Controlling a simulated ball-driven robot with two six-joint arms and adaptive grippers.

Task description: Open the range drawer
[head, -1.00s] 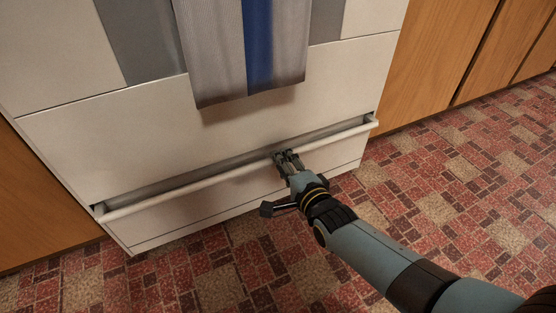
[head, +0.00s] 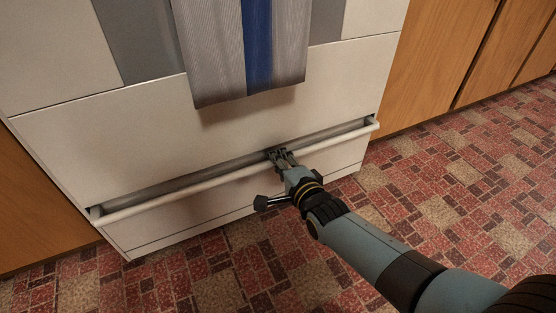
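The range (head: 130,148) is white and fills the left and middle of the head view. Its low drawer front (head: 200,222) carries a long pale bar handle (head: 175,202), with a dark grey strip behind the bar. My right gripper (head: 279,155) is at the bar, right of its middle, with its fingertips reaching over to the strip behind it. The fingers hide a short piece of the bar, and I cannot tell whether they are closed on it. The drawer looks shut or nearly so. My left gripper is not in view.
A grey towel with a blue stripe (head: 257,45) hangs on the range front above the drawer. Wooden cabinets stand at the right (head: 440,60) and left (head: 40,215). The red patterned floor (head: 440,190) in front is clear.

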